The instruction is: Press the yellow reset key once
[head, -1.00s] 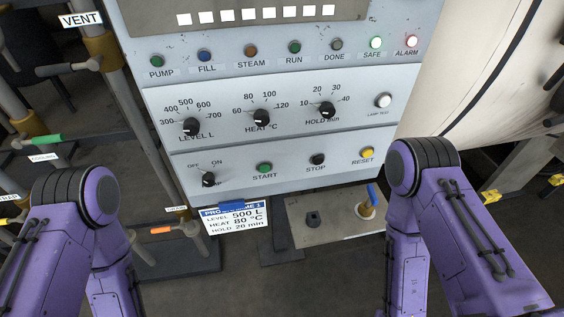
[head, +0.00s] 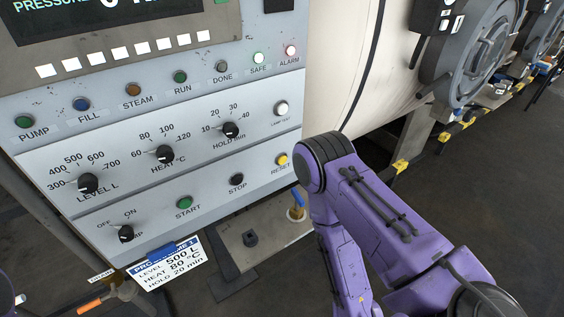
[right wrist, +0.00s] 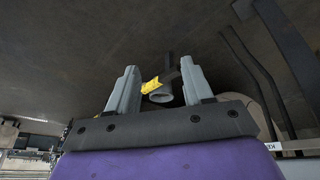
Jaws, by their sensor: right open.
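The yellow reset key (head: 283,159) is a small round button at the right end of the lower row of the control panel (head: 215,213), above the label RESET. My right arm's purple elbow stands just to the right of it in the head view, but that arm's gripper is outside that view. In the right wrist view my right gripper (right wrist: 160,88) is open and empty, its two grey fingers apart, with dark floor and a yellow-marked grey part beyond them. The reset key does not show in the right wrist view. My left gripper is not in view.
The black stop key (head: 237,180) and green start key (head: 184,203) sit left of reset. The white lamp test key (head: 282,108) is above it. A blue-handled valve (head: 297,204) stands below the panel. A large pale vessel (head: 345,60) is behind; open floor lies right.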

